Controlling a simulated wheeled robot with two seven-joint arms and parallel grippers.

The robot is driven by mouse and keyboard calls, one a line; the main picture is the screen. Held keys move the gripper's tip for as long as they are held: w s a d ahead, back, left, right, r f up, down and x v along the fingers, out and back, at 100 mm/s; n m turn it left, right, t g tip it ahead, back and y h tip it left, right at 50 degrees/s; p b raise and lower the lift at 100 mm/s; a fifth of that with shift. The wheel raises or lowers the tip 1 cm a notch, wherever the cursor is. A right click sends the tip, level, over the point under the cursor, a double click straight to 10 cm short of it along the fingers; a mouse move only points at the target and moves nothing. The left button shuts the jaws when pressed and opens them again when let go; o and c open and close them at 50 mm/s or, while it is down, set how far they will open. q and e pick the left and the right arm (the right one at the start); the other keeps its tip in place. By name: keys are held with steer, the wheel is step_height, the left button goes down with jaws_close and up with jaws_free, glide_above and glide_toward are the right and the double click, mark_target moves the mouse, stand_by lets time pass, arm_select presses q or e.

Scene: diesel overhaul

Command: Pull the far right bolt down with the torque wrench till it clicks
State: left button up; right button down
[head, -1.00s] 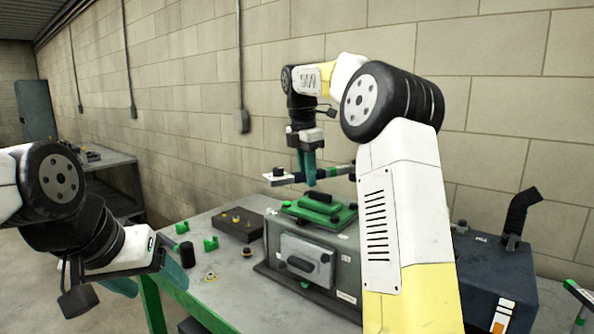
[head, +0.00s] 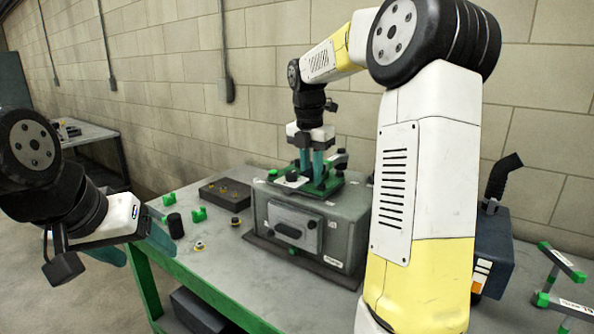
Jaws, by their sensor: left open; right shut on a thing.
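My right gripper (head: 318,184) is shut on the torque wrench (head: 291,181) and points straight down at the green cover (head: 330,188) on top of the grey engine block (head: 335,228). The wrench lies roughly level, low over the cover, with its pale end left of the fingers and a dark part showing to their right. I cannot tell whether it is seated on a bolt. The far right bolt is hidden behind the wrench, fingers and my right arm. My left gripper (head: 146,248) is open and empty, left of the table's green front edge.
On the table (head: 222,262) left of the block are a dark tray (head: 225,194) with small parts, green clips (head: 198,215), a black cylinder (head: 176,226) and small rings (head: 199,246). A dark blue box (head: 492,240) and a green-and-grey stand (head: 561,277) are on the right.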

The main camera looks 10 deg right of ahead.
steer(key=shift+f, duration=0.1)
steer(key=shift+f, duration=1.1)
steer(key=shift+a, duration=0.1)
steer(key=shift+w+a, duration=0.2)
steer(key=shift+w, duration=0.1)
steer(key=shift+w+a, duration=0.1)
steer(key=shift+w+a, duration=0.3)
steer(key=shift+w, duration=0.15)
